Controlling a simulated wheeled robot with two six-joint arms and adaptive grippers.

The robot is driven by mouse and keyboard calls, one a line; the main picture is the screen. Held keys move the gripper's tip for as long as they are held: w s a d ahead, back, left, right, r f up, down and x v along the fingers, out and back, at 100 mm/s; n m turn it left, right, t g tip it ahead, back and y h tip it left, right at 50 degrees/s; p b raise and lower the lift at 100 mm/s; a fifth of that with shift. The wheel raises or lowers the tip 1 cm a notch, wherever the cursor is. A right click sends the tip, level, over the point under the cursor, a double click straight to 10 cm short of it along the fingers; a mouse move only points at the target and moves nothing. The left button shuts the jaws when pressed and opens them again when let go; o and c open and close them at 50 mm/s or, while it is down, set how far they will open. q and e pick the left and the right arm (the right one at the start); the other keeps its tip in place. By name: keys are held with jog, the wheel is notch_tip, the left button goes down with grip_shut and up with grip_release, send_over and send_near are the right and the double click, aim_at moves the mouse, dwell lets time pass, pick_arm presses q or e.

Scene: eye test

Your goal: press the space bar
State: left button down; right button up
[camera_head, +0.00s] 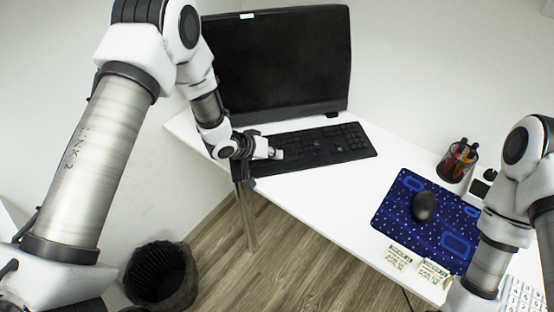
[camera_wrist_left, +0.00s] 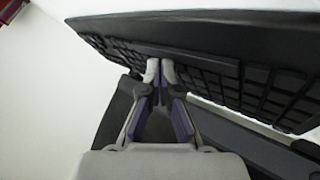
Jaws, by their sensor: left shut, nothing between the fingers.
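The black keyboard (camera_head: 335,143) lies on the white desk in front of the monitor. My left gripper (camera_head: 278,154) is shut and empty at the keyboard's left part, with its fingertips over or against the keys. In the left wrist view the closed fingertips (camera_wrist_left: 159,69) meet the near edge of the keyboard (camera_wrist_left: 225,72); I cannot tell whether they touch a key. The space bar cannot be told apart from the other keys. My right arm comes in at the right, and its gripper is out of frame.
A monitor (camera_head: 285,62) stands behind the keyboard. On the right are a blue patterned mat (camera_head: 396,212) with a black mouse (camera_head: 424,206), a pen cup (camera_head: 458,160) and small printed blocks (camera_head: 398,258). A dark bin (camera_head: 160,278) stands on the floor. The desk's middle is clear.

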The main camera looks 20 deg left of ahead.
aim_at(275, 161)
pick_arm(q)
jog(key=shift+f, duration=0.4)
dwell(0.5)
jog(key=shift+r+p, duration=0.75)
jog(key=shift+r, duration=0.15)
notch_tip(275, 161, up, 5)
jog(key=p, duration=0.4)
jog(key=shift+r+p, duration=0.1)
jog(key=shift+p, duration=0.3)
